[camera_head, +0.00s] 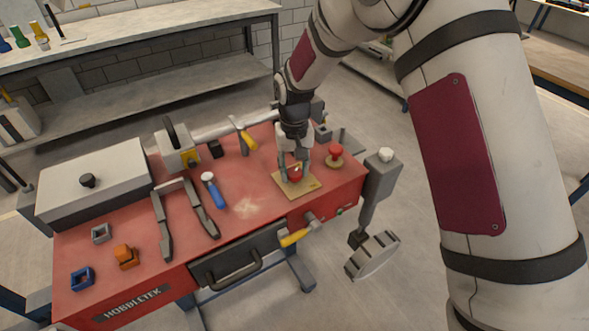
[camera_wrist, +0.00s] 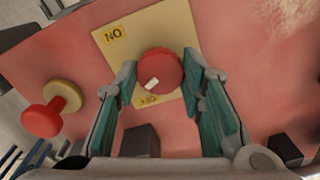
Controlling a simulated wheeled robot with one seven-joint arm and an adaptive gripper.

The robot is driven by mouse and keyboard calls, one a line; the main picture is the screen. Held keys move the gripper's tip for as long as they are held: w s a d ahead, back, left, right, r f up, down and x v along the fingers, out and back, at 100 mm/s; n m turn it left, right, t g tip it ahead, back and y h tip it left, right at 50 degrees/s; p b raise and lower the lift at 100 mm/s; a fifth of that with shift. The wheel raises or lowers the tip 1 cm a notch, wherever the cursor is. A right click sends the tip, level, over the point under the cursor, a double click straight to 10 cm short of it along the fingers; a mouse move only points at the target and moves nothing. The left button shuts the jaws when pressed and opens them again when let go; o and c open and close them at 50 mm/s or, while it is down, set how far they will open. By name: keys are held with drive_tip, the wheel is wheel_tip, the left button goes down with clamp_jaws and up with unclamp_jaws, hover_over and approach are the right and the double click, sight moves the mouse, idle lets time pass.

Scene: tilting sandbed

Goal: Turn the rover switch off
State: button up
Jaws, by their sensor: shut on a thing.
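The rover switch is a round red knob (camera_wrist: 162,66) on a square tan plate (camera_wrist: 180,22) on the red bench top. In the wrist view one label (camera_wrist: 115,34) on the plate reads ON upside down. A second label (camera_wrist: 148,99) at the knob's lower edge is partly covered and seems to read OFF. The knob's white mark (camera_wrist: 151,85) lies on the side toward that second label. My gripper (camera_wrist: 160,74) is shut on the knob, one finger on each side. In the head view my gripper (camera_head: 295,172) comes down over the knob (camera_head: 294,173) from above.
A red mushroom button (camera_head: 335,151) stands right of the plate. A blue-handled tool (camera_head: 212,190), a hammer (camera_head: 246,138) and a grey fork-shaped piece (camera_head: 178,215) lie to the left. A grey box (camera_head: 92,180) sits farther left. A yellow-handled lever (camera_head: 295,237) sticks out at the front.

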sight(295, 172)
drive_tip(key=shift+n+b, duration=0.7)
drive_tip(key=shift+n, duration=1.3)
drive_tip(key=o, duration=1.1)
drive_tip(key=shift+o, duration=0.2)
wheel_tip(295, 172, up, 12)
